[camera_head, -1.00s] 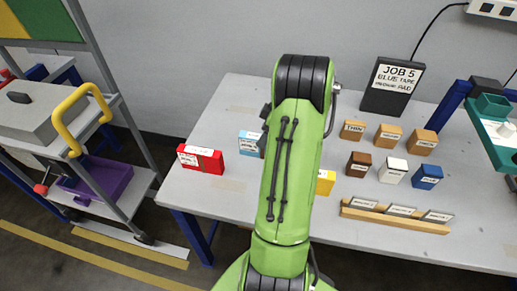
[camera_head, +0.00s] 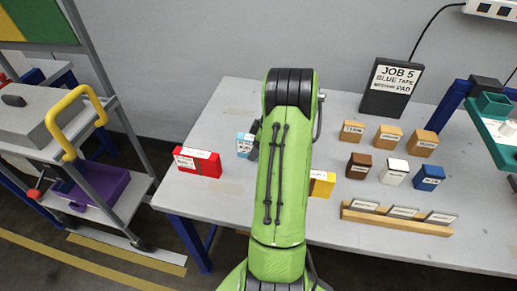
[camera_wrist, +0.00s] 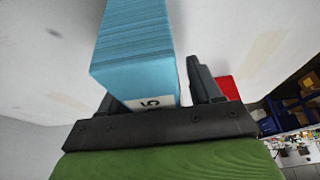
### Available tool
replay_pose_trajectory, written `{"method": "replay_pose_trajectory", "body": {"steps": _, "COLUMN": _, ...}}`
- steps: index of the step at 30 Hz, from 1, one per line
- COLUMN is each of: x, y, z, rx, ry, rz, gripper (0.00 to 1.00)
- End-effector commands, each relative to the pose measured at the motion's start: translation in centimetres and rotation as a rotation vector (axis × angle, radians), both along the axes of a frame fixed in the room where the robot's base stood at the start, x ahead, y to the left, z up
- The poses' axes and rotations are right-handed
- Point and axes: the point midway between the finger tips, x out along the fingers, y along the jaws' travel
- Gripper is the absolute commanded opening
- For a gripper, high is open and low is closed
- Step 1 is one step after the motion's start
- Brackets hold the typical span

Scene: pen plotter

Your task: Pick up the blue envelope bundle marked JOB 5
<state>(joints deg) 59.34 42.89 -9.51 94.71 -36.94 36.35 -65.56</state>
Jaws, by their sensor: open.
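The light blue envelope bundle (camera_head: 244,145) stands on the table left of my green arm, partly hidden by it. In the wrist view the bundle (camera_wrist: 138,50) is a thick stack with a white label reading 5 at its near end. My gripper (camera_wrist: 150,85) is open, with its dark right finger just right of the bundle. The left finger is mostly hidden behind the bundle's near end. The bundle's near end reaches between the fingers; I cannot tell whether either finger touches it. In the head view only a dark bit of the gripper (camera_head: 254,146) shows beside my arm.
A red bundle (camera_head: 199,162) lies left of the blue one; a yellow one (camera_head: 322,184) is right of my arm, partly hidden. A JOB 5 sign (camera_head: 392,88), several small blocks and a wooden rack (camera_head: 396,221) stand farther right. The table's front left is clear.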

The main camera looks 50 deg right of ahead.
Motion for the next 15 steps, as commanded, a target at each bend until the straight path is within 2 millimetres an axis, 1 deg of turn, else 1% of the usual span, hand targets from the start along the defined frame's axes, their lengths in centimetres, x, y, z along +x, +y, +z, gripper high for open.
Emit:
{"method": "replay_pose_trajectory", "body": {"steps": 11, "x": 0.01, "y": -0.01, "z": -0.22, "rx": 0.0, "ry": 0.0, "rz": 0.0, "gripper": 0.64}}
{"method": "replay_pose_trajectory", "body": {"steps": 12, "x": 0.01, "y": -0.01, "z": -0.22, "rx": 0.0, "ry": 0.0, "rz": 0.0, "gripper": 0.62}}
{"method": "replay_pose_trajectory", "body": {"steps": 14, "x": 0.01, "y": -0.01, "z": -0.22, "rx": 0.0, "ry": 0.0, "rz": 0.0, "gripper": 0.53}}
{"method": "replay_pose_trajectory", "body": {"steps": 15, "x": 0.01, "y": -0.01, "z": -0.22, "rx": 0.0, "ry": 0.0, "rz": 0.0, "gripper": 0.47}}
